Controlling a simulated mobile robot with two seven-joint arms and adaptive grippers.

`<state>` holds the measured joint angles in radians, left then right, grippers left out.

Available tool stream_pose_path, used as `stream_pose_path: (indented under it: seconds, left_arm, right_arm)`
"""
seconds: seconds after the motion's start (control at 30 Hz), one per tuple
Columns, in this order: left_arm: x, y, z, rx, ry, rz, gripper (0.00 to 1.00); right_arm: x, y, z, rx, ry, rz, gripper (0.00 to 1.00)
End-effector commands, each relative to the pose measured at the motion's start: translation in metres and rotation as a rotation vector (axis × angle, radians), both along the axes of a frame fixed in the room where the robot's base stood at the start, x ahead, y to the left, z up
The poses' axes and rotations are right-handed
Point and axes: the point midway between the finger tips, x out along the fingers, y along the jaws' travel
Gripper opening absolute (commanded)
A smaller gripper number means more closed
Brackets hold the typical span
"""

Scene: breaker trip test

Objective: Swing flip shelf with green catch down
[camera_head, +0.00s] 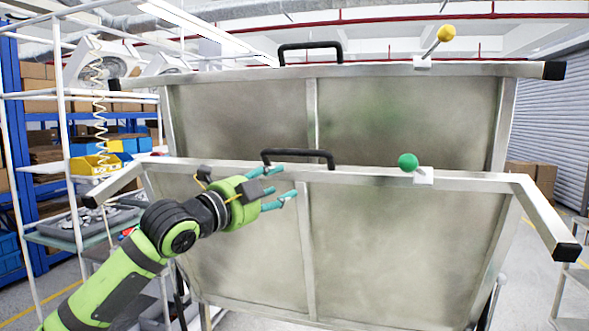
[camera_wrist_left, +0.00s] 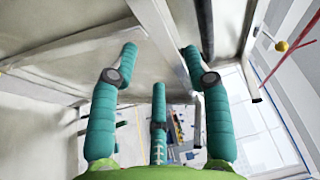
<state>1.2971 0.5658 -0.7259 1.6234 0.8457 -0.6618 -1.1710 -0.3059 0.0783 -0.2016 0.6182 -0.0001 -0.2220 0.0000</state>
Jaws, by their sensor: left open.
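The flip shelf with the green catch (camera_head: 400,235) is the lower, nearer metal panel in the head view, standing steeply tilted. Its green ball catch (camera_head: 408,161) sits on the top rail, right of centre. Its black handle (camera_head: 298,153) is on the same rail, left of the catch. My left gripper (camera_head: 280,187) is open, with teal fingers just below and left of the handle. In the left wrist view the spread fingers (camera_wrist_left: 158,75) hold nothing, and a dark bar, apparently the handle, runs by the right finger. Contact cannot be told. My right gripper is not in view.
A second raised shelf (camera_head: 400,110) with a yellow ball catch (camera_head: 446,33) and black handle (camera_head: 310,47) stands behind and above. The shelf's black-tipped side arm (camera_head: 545,220) juts forward at right. A white rack (camera_head: 65,130) with bins stands at left. Floor shows at right.

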Motion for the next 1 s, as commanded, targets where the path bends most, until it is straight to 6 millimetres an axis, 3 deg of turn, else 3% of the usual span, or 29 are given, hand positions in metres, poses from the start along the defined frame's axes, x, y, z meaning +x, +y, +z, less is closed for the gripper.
stream_pose_path:
  seconds: [0.03, 0.1, 0.23, 0.6, 1.0]
  left_arm:
    - [-0.003, 0.003, 0.019, 0.017, -0.039, 0.003, 0.49]
    - [-0.006, 0.004, 0.034, 0.032, -0.073, 0.001, 0.49]
    - [-0.004, 0.002, 0.048, 0.043, -0.097, -0.001, 0.49]
    - [0.04, -0.028, 0.057, 0.041, -0.096, -0.002, 0.49]
    - [0.05, -0.034, 0.054, 0.042, -0.098, 0.0, 0.49]
  right_arm:
    - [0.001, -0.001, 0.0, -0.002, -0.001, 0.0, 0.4]
    - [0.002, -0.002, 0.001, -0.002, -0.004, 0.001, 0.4]
    - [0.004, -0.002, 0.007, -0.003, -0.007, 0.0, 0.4]
    - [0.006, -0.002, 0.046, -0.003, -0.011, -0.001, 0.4]
    - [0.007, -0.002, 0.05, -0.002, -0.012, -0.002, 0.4]
